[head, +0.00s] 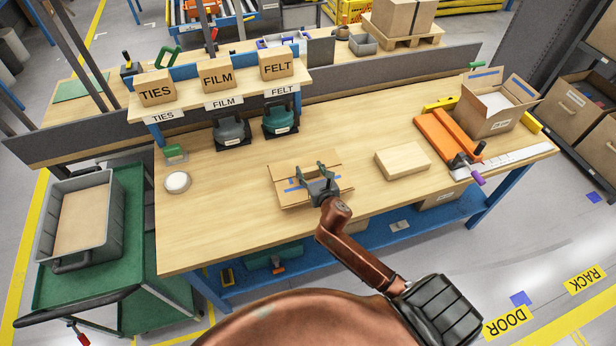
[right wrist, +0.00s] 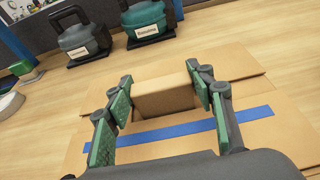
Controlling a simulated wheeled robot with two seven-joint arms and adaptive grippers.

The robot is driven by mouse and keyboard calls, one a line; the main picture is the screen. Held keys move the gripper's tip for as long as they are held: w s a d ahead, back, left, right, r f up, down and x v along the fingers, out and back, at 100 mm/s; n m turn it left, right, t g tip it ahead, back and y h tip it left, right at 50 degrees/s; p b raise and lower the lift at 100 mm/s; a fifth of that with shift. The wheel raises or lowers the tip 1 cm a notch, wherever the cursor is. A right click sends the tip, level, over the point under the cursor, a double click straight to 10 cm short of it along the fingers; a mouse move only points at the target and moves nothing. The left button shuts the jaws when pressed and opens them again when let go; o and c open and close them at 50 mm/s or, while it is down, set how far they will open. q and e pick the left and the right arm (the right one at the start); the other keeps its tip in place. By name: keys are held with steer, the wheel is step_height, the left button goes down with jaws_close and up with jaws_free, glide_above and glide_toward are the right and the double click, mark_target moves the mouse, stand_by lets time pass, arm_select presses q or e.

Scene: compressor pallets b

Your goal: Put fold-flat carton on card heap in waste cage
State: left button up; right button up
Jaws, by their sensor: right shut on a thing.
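The fold-flat carton (head: 290,197) is brown card with a blue tape strip, lying at the middle of the workbench. My right gripper (head: 319,176) is over it. In the right wrist view the gripper's green-padded fingers (right wrist: 159,80) are shut on a raised, box-like middle part of the carton (right wrist: 165,103), one finger at each side. Flat flaps spread around it on the bench top. I cannot make out the waste cage or its card heap in either view. My left gripper is not in view.
On the workbench (head: 230,248), a wooden block (head: 402,161) lies right of the carton. An orange fixture (head: 447,137) and an open box (head: 492,108) stand farther right. Two dark-handled tools (head: 230,132) (head: 281,119) stand behind. A green cart (head: 130,235) with a grey crate (head: 58,252) is at left.

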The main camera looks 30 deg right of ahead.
mark_target(311, 179)
steer(key=shift+w+d+f, duration=0.15)
steer(key=shift+w+f, duration=0.4)
steer(key=shift+f, duration=0.1)
steer(key=shift+w+f+b, duration=0.2)
steer(key=shift+f+b, duration=0.3)
steer(key=shift+f, duration=1.3)
steer(key=shift+f, duration=0.1)
steer(key=o, duration=1.3)
steer(key=shift+o, duration=0.2)
